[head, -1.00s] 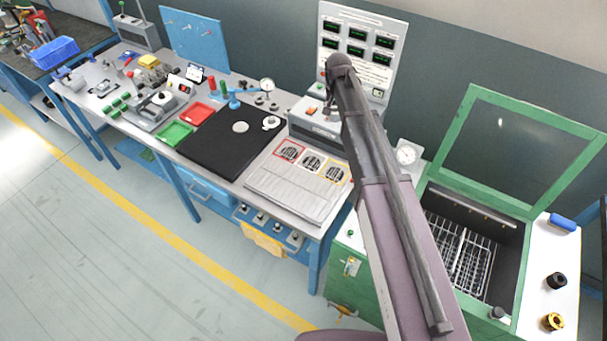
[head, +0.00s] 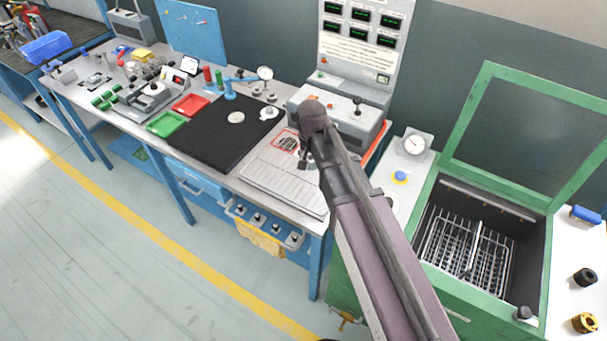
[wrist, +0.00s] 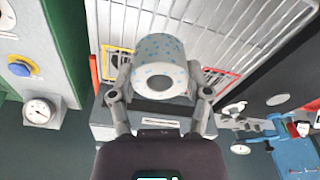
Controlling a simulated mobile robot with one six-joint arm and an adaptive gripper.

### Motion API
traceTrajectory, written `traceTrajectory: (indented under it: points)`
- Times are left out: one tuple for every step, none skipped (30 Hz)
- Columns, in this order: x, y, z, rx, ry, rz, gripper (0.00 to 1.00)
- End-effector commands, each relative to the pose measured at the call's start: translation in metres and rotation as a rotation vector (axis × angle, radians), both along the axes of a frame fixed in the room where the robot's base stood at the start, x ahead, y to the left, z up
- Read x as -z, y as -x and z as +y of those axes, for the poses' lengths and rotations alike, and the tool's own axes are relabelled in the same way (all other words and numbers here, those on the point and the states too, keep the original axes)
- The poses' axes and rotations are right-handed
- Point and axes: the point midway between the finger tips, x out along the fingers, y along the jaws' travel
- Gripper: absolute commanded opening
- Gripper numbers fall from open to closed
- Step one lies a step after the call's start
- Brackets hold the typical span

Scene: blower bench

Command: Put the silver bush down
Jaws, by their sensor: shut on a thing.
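My gripper (wrist: 160,92) is shut on the silver bush (wrist: 158,55), a pale short cylinder with blue specks and a dark-rimmed hole in its end face. One finger is on each side of it. In the wrist view it shows in front of the slatted pale panel (wrist: 225,25), which has red and yellow outlined squares; whether it touches the panel cannot be told. In the head view my arm hides the bush and most of the gripper, over the panel's (head: 283,185) back part. The red outlined square (head: 286,141) shows left of my arm.
A black mat (head: 205,145) with a round disc (head: 236,117) lies left of the panel. A machine with displays (head: 362,35) stands behind. The green-framed open oven (head: 545,235) with wire racks, and a dial gauge (head: 413,144), are to the right.

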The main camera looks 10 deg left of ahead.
Motion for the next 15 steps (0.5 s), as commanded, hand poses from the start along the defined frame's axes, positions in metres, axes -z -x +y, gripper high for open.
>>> traceTrajectory:
  points:
    - [0.017,0.017,0.0,-0.01,0.0,0.0,0.02]
    - [0.022,0.024,0.0,-0.014,0.0,0.0,0.02]
    - [0.027,0.032,0.001,-0.02,0.0,0.0,0.02]
    - [0.031,0.038,0.002,-0.025,0.0,0.0,0.02]
    - [0.034,0.043,0.002,-0.029,0.0,0.0,0.02]
    - [0.038,0.05,0.003,-0.033,0.0,0.0,0.02]
    - [0.041,0.054,0.003,-0.036,0.0,0.0,0.02]
    - [0.043,0.058,0.003,-0.039,0.0,0.0,0.02]
    - [0.046,0.062,0.003,-0.042,0.0,0.0,0.02]
    - [0.048,0.065,0.004,-0.044,0.0,0.0,0.02]
    - [0.049,0.067,0.004,-0.046,0.0,0.0,0.02]
    - [0.05,0.07,0.004,-0.048,0.0,0.0,0.02]
    - [0.051,0.071,0.005,-0.049,0.0,0.0,0.02]
    - [0.051,0.072,0.005,-0.05,0.0,0.0,0.02]
    - [0.051,0.072,0.005,-0.05,0.0,0.0,0.02]
